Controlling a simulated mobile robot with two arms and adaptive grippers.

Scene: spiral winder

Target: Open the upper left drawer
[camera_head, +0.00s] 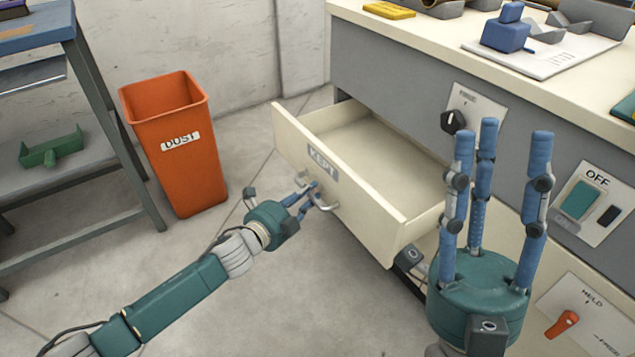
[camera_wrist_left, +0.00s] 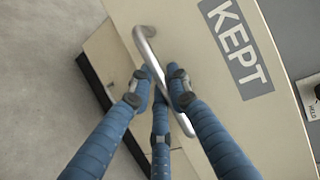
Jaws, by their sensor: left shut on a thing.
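The upper left drawer (camera_head: 290,135), cream-coloured and labelled KEPT, stands pulled well out of the grey cabinet. Its visible inside looks empty. Its metal bar handle (camera_head: 330,206) is on the front panel; the handle (camera_wrist_left: 146,45) and the KEPT label (camera_wrist_left: 236,45) also show in the left wrist view. My left gripper (camera_head: 313,191) is shut on the handle, its blue fingers around the bar in the left wrist view (camera_wrist_left: 161,82). My right gripper (camera_head: 500,140) is open and empty, fingers pointing up, in front of the cabinet to the right of the drawer.
An orange DUST bin (camera_head: 180,165) stands left of the drawer, beside a grey shelf stand (camera_head: 75,205) holding a green object (camera_head: 50,149). A black knob (camera_head: 453,122), an OFF switch panel (camera_head: 590,203) and an orange lever (camera_head: 562,324) are on the cabinet front. Floor before the drawer is clear.

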